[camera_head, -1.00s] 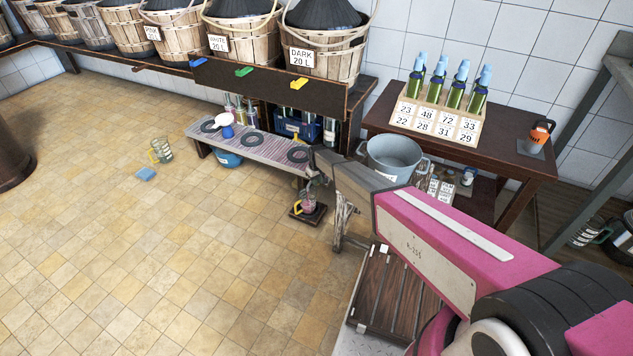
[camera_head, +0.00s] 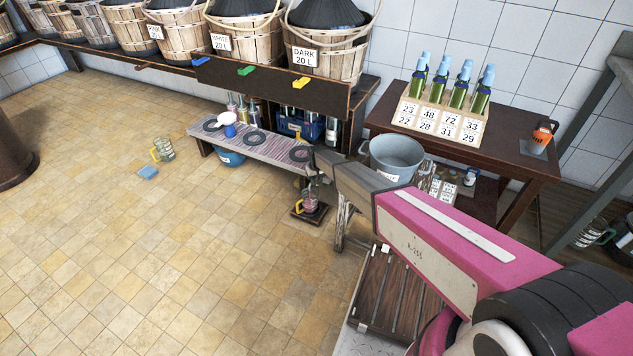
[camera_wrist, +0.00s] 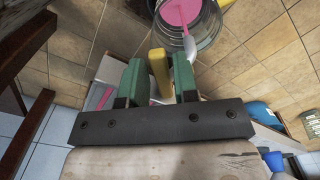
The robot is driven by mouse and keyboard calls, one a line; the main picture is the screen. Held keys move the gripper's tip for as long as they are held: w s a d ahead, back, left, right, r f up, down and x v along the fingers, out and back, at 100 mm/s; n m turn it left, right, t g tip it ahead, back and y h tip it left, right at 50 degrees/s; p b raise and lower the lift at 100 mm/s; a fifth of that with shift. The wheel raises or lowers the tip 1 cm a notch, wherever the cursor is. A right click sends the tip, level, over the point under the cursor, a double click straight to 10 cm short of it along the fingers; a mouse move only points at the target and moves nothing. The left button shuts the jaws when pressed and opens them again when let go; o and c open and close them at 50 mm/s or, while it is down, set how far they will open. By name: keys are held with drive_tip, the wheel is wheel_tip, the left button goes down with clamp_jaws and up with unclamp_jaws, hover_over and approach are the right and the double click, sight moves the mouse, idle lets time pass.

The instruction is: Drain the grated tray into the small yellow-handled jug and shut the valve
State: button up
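The grated tray (camera_head: 272,150) is the long grey ribbed top of a low bench, with black rings on it. A small glass jug (camera_head: 310,204) with a yellow handle stands on a dark plate at the tray's right end. In the wrist view the jug (camera_wrist: 205,40) holds pink liquid. Its yellow handle (camera_wrist: 159,75) lies between the green fingers of my gripper (camera_wrist: 158,82). Any gap is too narrow to tell whether they grip it. A white spout-like piece shows at the jug's mouth. The tray's valve is not clearly visible; my arm covers part of that end.
Another clear yellow-handled jug (camera_head: 163,149) and a blue sponge (camera_head: 148,172) are on the floor at left. A grey bucket (camera_head: 398,160) is near my forearm. Open floor lies left and front.

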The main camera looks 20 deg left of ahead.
drive_tip(key=shift+r, duration=0.1)
wheel_tip(320, 180, up, 11)
drive_tip(key=shift+f, duration=0.2)
idle(0.4)
idle(0.3)
